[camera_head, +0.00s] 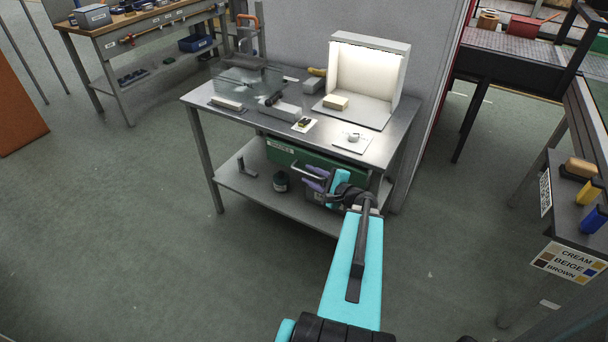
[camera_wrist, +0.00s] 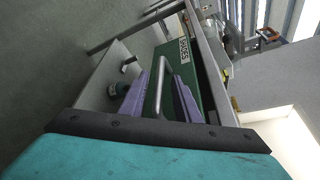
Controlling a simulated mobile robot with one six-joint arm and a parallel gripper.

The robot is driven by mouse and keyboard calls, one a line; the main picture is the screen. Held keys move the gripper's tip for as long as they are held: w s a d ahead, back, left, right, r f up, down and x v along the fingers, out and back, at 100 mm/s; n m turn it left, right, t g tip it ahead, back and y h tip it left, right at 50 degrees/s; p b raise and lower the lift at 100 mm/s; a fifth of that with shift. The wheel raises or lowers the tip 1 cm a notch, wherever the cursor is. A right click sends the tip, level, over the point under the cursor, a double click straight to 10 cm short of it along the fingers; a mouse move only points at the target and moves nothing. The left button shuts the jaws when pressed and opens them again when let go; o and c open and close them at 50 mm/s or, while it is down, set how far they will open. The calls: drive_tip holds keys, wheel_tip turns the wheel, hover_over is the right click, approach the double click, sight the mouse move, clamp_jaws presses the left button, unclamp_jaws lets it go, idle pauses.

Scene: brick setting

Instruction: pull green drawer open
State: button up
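The green drawer (camera_head: 290,154) sits under the steel table top, its front looking about flush with the table edge. In the wrist view the green drawer front (camera_wrist: 152,92) carries a grey bar handle (camera_wrist: 164,82) and a white label. My gripper (camera_head: 313,178) is at the drawer front, over its right part. In the wrist view its two purple fingers (camera_wrist: 167,78) stand apart, one on each side of the handle. I cannot tell whether either finger touches it.
The steel table (camera_head: 375,158) holds a lit white booth (camera_head: 372,62), a cream block (camera_head: 335,102) and small tools. A dark jar (camera_head: 281,181) stands on the lower shelf (camera_head: 245,185). Another bench (camera_head: 580,225) is at the right. The floor in front is clear.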

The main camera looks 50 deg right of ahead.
sight(304, 172)
drive_tip(key=shift+x, duration=1.6)
drive_tip(key=shift+f, duration=0.1)
clamp_jaws()
drive_tip(key=shift+a, duration=0.25)
